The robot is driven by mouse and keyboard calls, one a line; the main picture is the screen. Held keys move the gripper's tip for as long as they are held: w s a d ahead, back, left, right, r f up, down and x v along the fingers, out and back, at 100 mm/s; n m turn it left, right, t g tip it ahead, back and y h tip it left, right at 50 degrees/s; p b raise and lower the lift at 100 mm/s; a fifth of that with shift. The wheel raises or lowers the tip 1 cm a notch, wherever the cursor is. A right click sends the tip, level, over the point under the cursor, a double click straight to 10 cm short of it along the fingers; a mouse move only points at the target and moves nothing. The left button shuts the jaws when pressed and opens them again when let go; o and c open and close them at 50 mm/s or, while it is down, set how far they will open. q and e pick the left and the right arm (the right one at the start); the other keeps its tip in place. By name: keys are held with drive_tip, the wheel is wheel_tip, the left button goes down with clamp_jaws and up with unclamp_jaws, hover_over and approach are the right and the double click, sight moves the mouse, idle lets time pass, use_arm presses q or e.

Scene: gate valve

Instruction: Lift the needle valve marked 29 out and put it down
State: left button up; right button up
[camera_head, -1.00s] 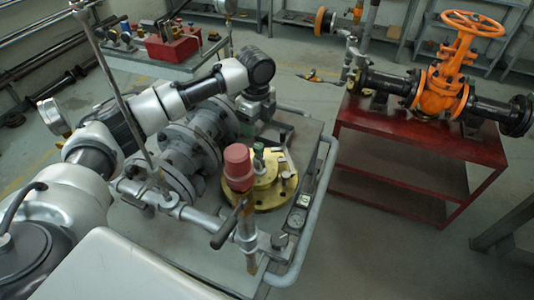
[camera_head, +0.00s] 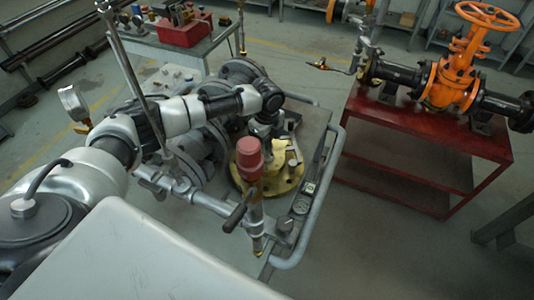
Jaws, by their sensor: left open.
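I cannot read a mark 29 on any part, so I cannot tell for sure which is the needle valve. Small metal fittings (camera_head: 292,152) stand on a yellow round flange (camera_head: 290,180) on the cart, partly hidden behind a red-capped valve (camera_head: 249,160). My left arm reaches in from the left over the grey flanged pipework. My left gripper (camera_head: 265,132) hangs from its wrist, pointing down just above the yellow flange, open. The red cap hides part of the space below it, and I see no contact. My right gripper is out of view.
The cart (camera_head: 228,268) has a raised tube rail (camera_head: 330,185) on its right. A thin upright rod (camera_head: 128,75) stands close to my left arm. A red table (camera_head: 420,140) with an orange gate valve (camera_head: 455,75) stands right. A red box (camera_head: 185,32) sits on the table behind.

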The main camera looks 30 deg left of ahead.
use_arm(q)
drive_tip(key=c, duration=0.3)
clamp_jaws()
drive_tip(key=shift+r, duration=0.1)
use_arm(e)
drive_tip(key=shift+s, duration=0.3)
use_arm(q)
drive_tip(key=shift+w, duration=0.1)
drive_tip(key=shift+r+b, duration=0.3)
drive_tip(key=shift+r, duration=0.3)
wheel_tip(320, 180, up, 3)
drive_tip(key=shift+f+b, duration=0.15)
drive_tip(key=shift+b, duration=0.45)
drive_tip(key=s+d+r+p, duration=0.3)
drive_tip(key=s+r+p, duration=0.1)
drive_tip(key=s+r, duration=0.7)
drive_tip(key=shift+d+r, duration=0.25)
drive_tip(key=shift+r, duration=0.05)
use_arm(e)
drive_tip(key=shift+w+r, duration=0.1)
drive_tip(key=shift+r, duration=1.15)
